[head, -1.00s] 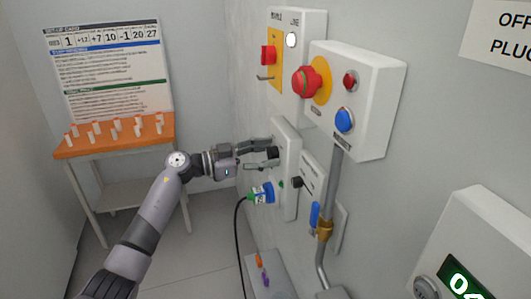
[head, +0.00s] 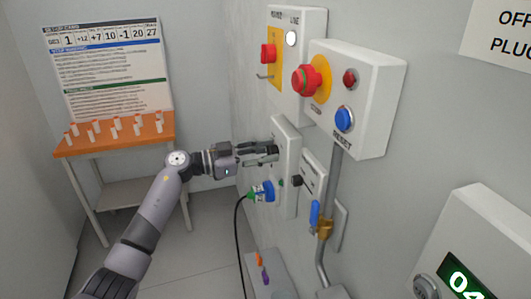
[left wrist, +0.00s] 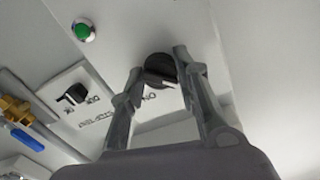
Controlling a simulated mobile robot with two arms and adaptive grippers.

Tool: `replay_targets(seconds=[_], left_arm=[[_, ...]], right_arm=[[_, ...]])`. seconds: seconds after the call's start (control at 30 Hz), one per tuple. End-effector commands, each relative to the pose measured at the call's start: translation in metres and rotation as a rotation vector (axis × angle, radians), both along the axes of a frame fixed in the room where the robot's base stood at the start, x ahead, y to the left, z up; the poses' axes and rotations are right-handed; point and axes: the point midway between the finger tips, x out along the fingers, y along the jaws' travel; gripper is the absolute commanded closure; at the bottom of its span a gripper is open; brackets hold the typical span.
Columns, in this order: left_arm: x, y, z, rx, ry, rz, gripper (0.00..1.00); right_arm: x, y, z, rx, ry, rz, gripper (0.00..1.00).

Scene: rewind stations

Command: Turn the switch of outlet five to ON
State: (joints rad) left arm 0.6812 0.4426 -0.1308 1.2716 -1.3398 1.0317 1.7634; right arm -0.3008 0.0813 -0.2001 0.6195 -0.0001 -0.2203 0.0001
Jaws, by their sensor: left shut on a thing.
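The outlet box is a tall white box on the wall (head: 291,166). Its black rotary switch (left wrist: 160,66) shows in the left wrist view, partly covered by my fingers; in the head view the gripper hides it. My left gripper (head: 274,152) is at the box front, its fingers closed around the switch. In the left wrist view the two fingertips (left wrist: 160,66) are on either side of the knob. Its ON/OFF setting cannot be read clearly. A green lamp (left wrist: 82,31) is on the same box. My right gripper is not in view.
A blue plug (head: 267,190) with a black cable sits just below the gripper. A box with a red mushroom button (head: 305,80) and a blue reset button (head: 344,119) projects to the right. A smaller black knob (left wrist: 74,94) and a blue-handled valve (head: 314,214) are nearby.

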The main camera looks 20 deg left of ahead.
Motion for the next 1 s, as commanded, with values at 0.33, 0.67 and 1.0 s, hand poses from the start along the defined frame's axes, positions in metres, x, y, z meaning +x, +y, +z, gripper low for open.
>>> replay_targets(seconds=[0.33, 0.67, 1.0], left_arm=[[0.0, 0.001, 0.0, 0.06, -0.086, 0.001, 0.99], [0.0, 0.001, -0.001, 0.217, -0.318, 0.0, 0.99], [-0.001, 0.0, -0.003, 0.398, -0.586, 0.0, 0.99]], right_arm=[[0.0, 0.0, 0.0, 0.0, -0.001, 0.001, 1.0], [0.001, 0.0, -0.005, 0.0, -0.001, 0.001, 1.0], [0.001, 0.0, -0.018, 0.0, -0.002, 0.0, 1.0]])
